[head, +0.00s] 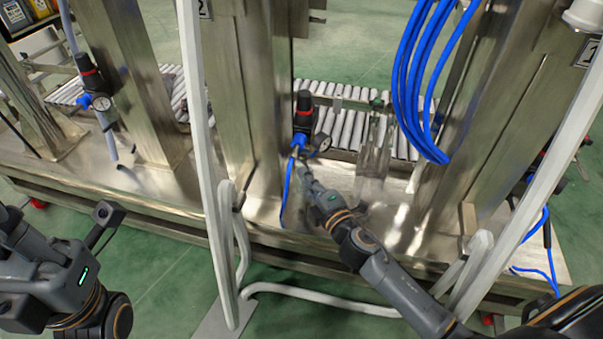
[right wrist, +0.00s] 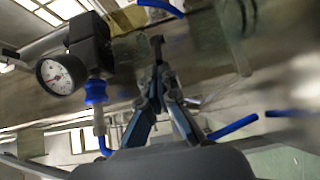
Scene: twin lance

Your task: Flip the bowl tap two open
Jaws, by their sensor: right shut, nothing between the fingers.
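A blue tap fitting (head: 298,141) sits under a black regulator (head: 304,112) with a round gauge (head: 319,143), on the metal frame in the middle of the head view. I cannot tell whether this is bowl tap two, or how its handle stands. In the right wrist view, the gauge (right wrist: 60,75) and a blue fitting (right wrist: 96,92) are at left. My right gripper (head: 303,168) is shut and empty, just below the fitting; its fingers (right wrist: 158,70) are together in the wrist view. Contact is unclear. My left gripper (head: 103,222) is at lower left, its fingers unclear.
A similar regulator and gauge (head: 100,101) stand at left. Metal posts (head: 250,90) flank the tap. Looped blue hoses (head: 408,80) hang at right. White tubes (head: 203,150) rise in front. A roller conveyor (head: 345,125) lies behind.

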